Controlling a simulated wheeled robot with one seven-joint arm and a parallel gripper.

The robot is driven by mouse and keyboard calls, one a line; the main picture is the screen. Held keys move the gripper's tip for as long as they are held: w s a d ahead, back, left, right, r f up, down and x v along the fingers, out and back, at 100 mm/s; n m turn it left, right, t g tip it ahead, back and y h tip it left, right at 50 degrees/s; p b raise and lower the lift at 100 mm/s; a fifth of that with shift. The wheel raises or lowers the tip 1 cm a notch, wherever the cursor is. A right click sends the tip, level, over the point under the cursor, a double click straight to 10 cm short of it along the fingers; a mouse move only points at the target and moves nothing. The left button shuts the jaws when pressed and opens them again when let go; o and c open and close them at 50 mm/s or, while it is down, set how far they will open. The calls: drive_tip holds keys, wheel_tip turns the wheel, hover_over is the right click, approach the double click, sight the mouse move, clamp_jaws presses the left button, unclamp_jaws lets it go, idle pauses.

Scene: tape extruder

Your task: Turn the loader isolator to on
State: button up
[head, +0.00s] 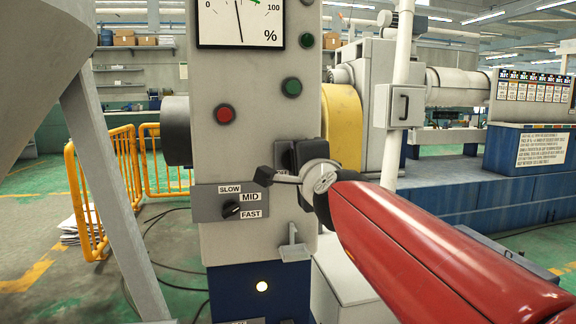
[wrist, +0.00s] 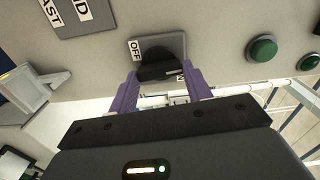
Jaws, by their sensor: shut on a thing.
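The loader isolator shows in the wrist view as a grey plate (wrist: 172,42) with a black rotary knob (wrist: 160,70). An OFF label is at the plate's left, and a second label, mostly hidden behind the knob, is at its right. My gripper (wrist: 159,76) has its two purple fingers on either side of the knob and is shut on it. The knob's handle lies roughly crosswise between the fingers; I cannot tell which label it points to. In the head view my red arm reaches to the right side of the grey control panel (head: 256,145), where my wrist hides the isolator.
A SLOW/MID/FAST selector (head: 231,209) sits left of my wrist. Above are a red button (head: 224,114) and a green button (head: 291,87). A small grey bracket (head: 293,245) juts out below. A yellow part (head: 342,122) stands close behind the panel's right edge.

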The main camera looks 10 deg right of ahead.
drive_tip(key=shift+m, duration=0.6)
drive_tip(key=o, duration=1)
drive_tip(key=s+p, duration=0.1)
drive_tip(key=s, duration=0.6)
drive_tip(key=shift+s, duration=0.4)
